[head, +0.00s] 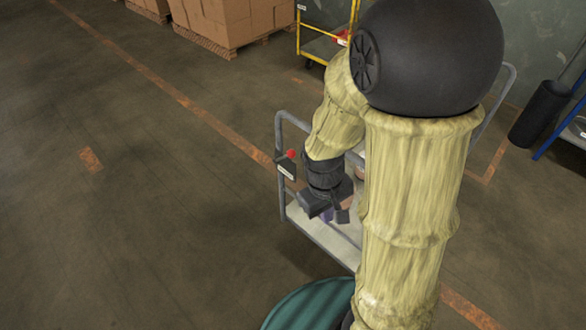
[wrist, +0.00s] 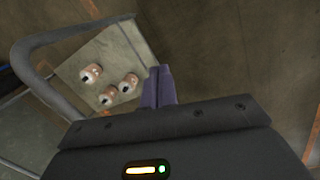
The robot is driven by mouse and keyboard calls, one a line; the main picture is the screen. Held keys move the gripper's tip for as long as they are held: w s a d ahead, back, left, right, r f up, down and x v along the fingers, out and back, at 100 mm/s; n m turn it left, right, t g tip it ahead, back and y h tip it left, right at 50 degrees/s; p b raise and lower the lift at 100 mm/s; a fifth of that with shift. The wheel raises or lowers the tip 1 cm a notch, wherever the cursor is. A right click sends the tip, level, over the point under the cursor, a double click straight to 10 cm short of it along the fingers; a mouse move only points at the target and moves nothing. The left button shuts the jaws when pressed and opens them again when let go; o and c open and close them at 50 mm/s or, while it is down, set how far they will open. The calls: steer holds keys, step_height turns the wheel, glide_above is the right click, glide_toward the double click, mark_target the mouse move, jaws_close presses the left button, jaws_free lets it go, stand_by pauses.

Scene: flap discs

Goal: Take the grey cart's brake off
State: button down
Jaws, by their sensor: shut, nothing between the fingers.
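The grey cart (head: 281,190) stands in the middle of the head view, partly hidden behind my arm. A small dark box with a pale label (head: 286,169) and a red knob (head: 292,154) sits on its left upright. Whether this is the brake, and how it is set, I cannot tell. My gripper (head: 327,215) points down over the cart's deck, to the right of and lower in the picture than the knob, apart from it. Its purple fingers (wrist: 158,86) are shut and empty in the wrist view. The cart's tube handle (wrist: 45,42) curves at left there; the knob is not visible.
Several small orange-and-white cylinders, one of them here (wrist: 91,73), are on the cart's deck (wrist: 120,50). A yellow-framed cart (head: 299,35) and stacked cartons (head: 220,20) stand behind. A green ribbed round thing (head: 312,305) is in front. Floor at left is clear.

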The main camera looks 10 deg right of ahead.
mark_target(283, 157)
steer(key=w+d+f+n+h+b, duration=0.1)
steer(key=w+d+f+n+h, duration=0.15)
steer(key=f+n+h, duration=0.55)
steer(key=w+d+f+n+h+b, duration=0.15)
steer(key=d+f+n+h, duration=0.3)
steer(key=n, duration=0.45)
steer(key=w+a+f+n+t+y, duration=0.2)
steer(key=w+a+f+n+t, duration=0.2)
steer(key=n+t, duration=0.5)
steer(key=w+a+f+n+t+y, duration=0.3)
steer(key=w+a+f+n+t, duration=0.2)
steer(key=n, duration=0.9)
steer(key=w+a+t, duration=0.3)
steer(key=t, duration=0.2)
steer(key=shift+w+n+t+b, duration=0.3)
steer(key=shift+b, duration=0.1)
steer(key=shift+r, duration=0.1)
steer(key=w+a+r+p+x, duration=0.1)
steer(key=a+x, duration=0.1)
steer(key=x, duration=1.1)
steer(key=shift+a+p, duration=0.3)
